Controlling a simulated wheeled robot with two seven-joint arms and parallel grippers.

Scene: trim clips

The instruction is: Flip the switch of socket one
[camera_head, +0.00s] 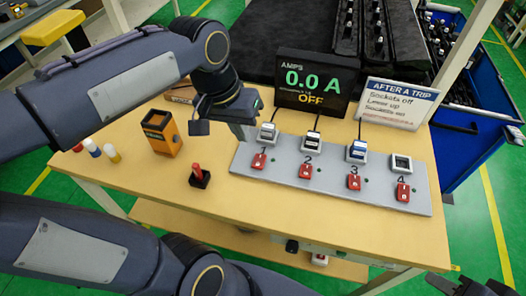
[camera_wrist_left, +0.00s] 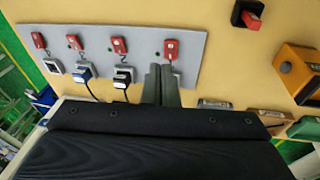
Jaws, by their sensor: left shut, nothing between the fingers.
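The grey socket strip (camera_head: 330,186) lies on the table with numbered sockets and a red switch below each. The red switch of socket one (camera_head: 259,161) is at its left end; it also shows in the left wrist view (camera_wrist_left: 171,48). A plug (camera_head: 267,131) with a cord sits in socket one. My left gripper (camera_head: 243,133) is shut and empty, just left of that plug in the head view. In the left wrist view its fingers (camera_wrist_left: 160,80) partly cover socket one. A dark part at the lower right edge may be my right gripper (camera_head: 470,287); its fingers are unclear.
A display (camera_head: 312,82) reads 0.0 A OFF. A sign (camera_head: 395,103) stands to its right. A red lever on a black base (camera_head: 199,178), an orange box (camera_head: 160,133) and small cylinders (camera_head: 91,148) are left of the strip. The table front is clear.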

